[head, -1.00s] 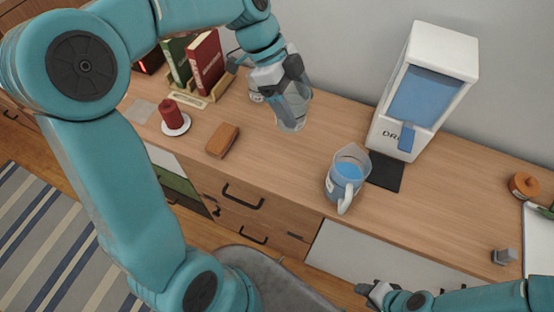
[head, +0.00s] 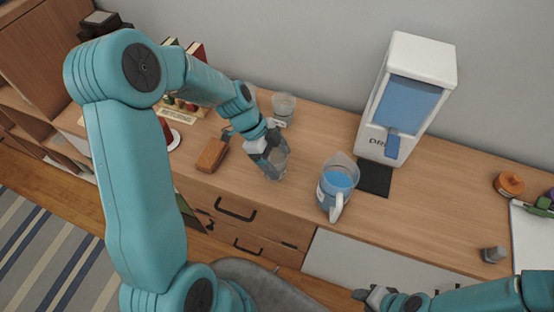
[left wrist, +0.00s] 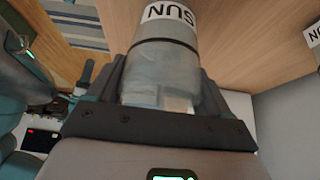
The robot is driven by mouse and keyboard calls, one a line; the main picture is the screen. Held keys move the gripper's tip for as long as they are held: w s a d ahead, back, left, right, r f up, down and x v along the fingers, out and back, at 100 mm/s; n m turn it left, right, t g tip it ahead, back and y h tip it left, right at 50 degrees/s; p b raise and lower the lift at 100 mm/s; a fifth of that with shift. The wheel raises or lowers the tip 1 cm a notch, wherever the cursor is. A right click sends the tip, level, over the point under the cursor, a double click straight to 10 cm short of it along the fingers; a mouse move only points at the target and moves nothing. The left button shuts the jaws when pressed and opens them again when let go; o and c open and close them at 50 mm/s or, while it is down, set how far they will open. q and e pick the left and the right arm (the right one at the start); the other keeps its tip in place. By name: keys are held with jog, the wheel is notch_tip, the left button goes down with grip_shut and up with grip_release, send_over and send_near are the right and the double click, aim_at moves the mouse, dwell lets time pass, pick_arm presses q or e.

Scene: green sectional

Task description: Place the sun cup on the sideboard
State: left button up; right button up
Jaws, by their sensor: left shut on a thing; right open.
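The sun cup (head: 282,162) is a clear cup; its white label reads SUN in the left wrist view (left wrist: 168,14). My left gripper (head: 268,158) is shut around it, its fingers on both sides of the cup. The cup is low at the sideboard (head: 250,191), between the brown wallet-like block and the blue-filled pitcher; I cannot tell whether its base touches the wood. My right gripper (head: 372,297) is open and empty in front of the sideboard, at the bottom of the head view.
A second clear cup (head: 283,106) stands behind. The pitcher (head: 337,187) is close on the right, beside a white water dispenser (head: 412,100) and dark mat (head: 375,178). The brown block (head: 212,153) lies left. An orange pot (head: 508,184) stands far right.

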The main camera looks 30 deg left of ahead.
pick_arm(q)
jog(key=shift+w+d+f, duration=0.1)
jog(key=shift+w+f, duration=0.05)
jog(key=shift+f, duration=0.8)
jog(key=shift+f, duration=0.1)
jog(key=o, duration=0.9)
jog(key=shift+o, duration=0.2)
jog(key=shift+r, duration=0.2)
jog(key=b+v, duration=0.1)
jog(key=v, duration=1.1)
